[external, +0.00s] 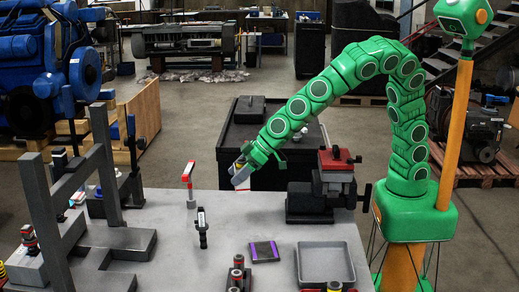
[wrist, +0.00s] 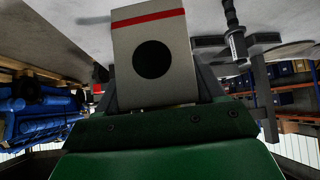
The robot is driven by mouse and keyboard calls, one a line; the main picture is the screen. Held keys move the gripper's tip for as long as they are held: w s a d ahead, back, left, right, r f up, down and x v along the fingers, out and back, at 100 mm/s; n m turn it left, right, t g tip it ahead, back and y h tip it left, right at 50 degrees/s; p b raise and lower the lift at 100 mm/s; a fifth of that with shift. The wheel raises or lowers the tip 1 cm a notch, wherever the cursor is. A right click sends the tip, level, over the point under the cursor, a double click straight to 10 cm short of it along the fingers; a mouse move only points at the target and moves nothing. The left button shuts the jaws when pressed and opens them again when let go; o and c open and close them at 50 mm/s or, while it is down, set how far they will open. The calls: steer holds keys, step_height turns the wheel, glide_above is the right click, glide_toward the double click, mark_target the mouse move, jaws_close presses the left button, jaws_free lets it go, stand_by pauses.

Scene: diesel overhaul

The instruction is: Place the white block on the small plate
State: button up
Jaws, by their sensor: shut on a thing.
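My gripper (external: 243,168) is shut on the white block (wrist: 135,32), which has a red stripe and a black round spot. The block fills the upper middle of the wrist view, with a dark finger on each side. In the external view the block (external: 240,182) is small and partly hidden, above the back edge of the grey table. A small dark plate with a purple face (external: 264,251) lies flat on the table, below and in front of my gripper. I cannot tell for certain that this is the small plate; a square grey tray (external: 326,279) lies right of it.
A dark vise-like machine (external: 337,185) with a red top stands right of my gripper. A red-topped stand (external: 190,185) and a black upright tool (external: 202,228) stand to the left. A grey frame (external: 97,170) is at far left. Several dark cylindrical parts stand in front.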

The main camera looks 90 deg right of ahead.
steer(key=shift+s+a+r+n+g+y, duration=0.2)
steer(key=shift+s+a+n+y, duration=0.35)
steer(key=shift+s+n, duration=0.25)
steer(key=shift+s+a+r+n+g+y, duration=0.1)
steer(key=shift+s+a+n+g+y, duration=0.1)
steer(key=shift+s+a+n+y, duration=0.5)
steer(key=s+a+r+n+g+y, duration=0.2)
steer(key=s+a+n+g, duration=0.3)
steer(key=s, duration=0.3)
steer(key=s+a+r+n+g+y, duration=0.1)
steer(key=s+a+n+g+y, duration=0.25)
steer(key=s+n, duration=0.5)
glide_above(264, 252)
steer(key=shift+m+t+h, duration=0.25)
steer(key=shift+m+h, duration=0.15)
steer(key=shift+m, duration=0.05)
step_height(264, 252, down, 10)
steer(key=shift+w+a+r, duration=0.1)
steer(key=shift+r, duration=0.05)
steer(key=shift+f, duration=1.55)
steer(key=o, duration=1.4)
steer(key=shift+f, duration=0.1)
